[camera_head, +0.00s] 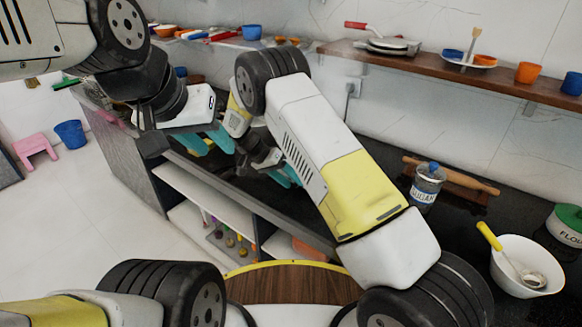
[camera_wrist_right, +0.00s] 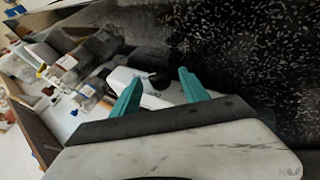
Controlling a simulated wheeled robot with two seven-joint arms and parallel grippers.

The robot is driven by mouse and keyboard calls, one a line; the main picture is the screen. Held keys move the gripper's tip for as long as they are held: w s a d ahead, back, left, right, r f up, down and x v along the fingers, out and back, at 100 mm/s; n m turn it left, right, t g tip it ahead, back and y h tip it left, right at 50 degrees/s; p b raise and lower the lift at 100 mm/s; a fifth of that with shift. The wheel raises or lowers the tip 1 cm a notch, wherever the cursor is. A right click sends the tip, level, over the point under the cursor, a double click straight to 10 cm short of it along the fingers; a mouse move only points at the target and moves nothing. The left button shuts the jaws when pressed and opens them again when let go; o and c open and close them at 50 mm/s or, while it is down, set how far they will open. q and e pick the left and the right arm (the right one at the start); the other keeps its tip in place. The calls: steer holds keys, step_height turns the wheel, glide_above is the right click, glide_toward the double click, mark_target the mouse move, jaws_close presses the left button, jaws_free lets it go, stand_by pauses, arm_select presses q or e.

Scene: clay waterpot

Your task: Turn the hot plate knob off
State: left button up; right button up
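The hot plate and its knob cannot be made out in either view; my arms cover much of the counter. My left gripper (camera_head: 208,141) is over the left part of the dark counter, its teal fingers apart with a gap between them. My right gripper (camera_head: 284,175) is low over the counter to the right of it, partly hidden behind my right arm. In the right wrist view my right gripper (camera_wrist_right: 157,95) has its two teal fingers well apart and nothing held between them. A white shape (camera_wrist_right: 125,78) shows beyond the fingers; I cannot tell what it is.
The black speckled counter (camera_head: 455,245) carries a labelled bottle (camera_head: 428,184), a rolling pin (camera_head: 452,177), a white bowl (camera_head: 522,265) and a flour tin (camera_head: 566,224) at right. A wooden shelf (camera_head: 430,68) runs along the wall above. Open shelves (camera_head: 205,185) are below the counter.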

steer(key=v, duration=0.7)
steer(key=shift+a+r, duration=0.25)
